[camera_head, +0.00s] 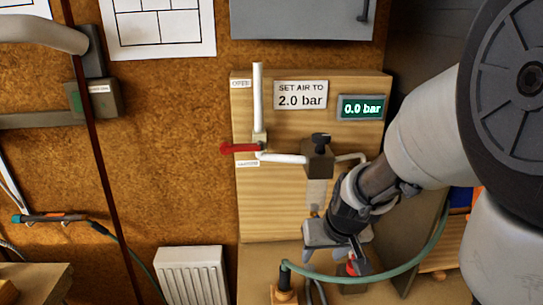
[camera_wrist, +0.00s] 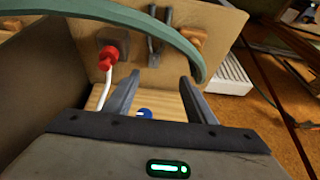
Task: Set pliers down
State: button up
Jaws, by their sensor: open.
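My gripper (camera_head: 335,256) is open over the wooden bench below the air panel. In the wrist view, my gripper (camera_wrist: 160,80) has its two fingers apart, with nothing held between them. A tool with two dark grey handles, seemingly the pliers (camera_wrist: 154,40), is on the bench beyond the fingertips, apart from them. It lies between a red-topped block and a wooden hose post. In the head view, part of what seems to be the pliers (camera_head: 319,291) shows below my gripper; the rest is cut off or hidden.
A green hose (camera_head: 392,272) arches close by my gripper from the wooden post (camera_head: 284,295). The red knob (camera_wrist: 107,57) sits on a grey block. The panel (camera_head: 270,205) carries a red-handled valve (camera_head: 238,148) and a display (camera_head: 362,107) reading 0.0 bar. A white radiator (camera_head: 190,275) stands left.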

jog(key=b, duration=0.5)
send_near(312, 278)
jog(key=shift+x, duration=0.95)
jog(key=shift+b+x, duration=1.05)
jog(key=shift+x, duration=1.9)
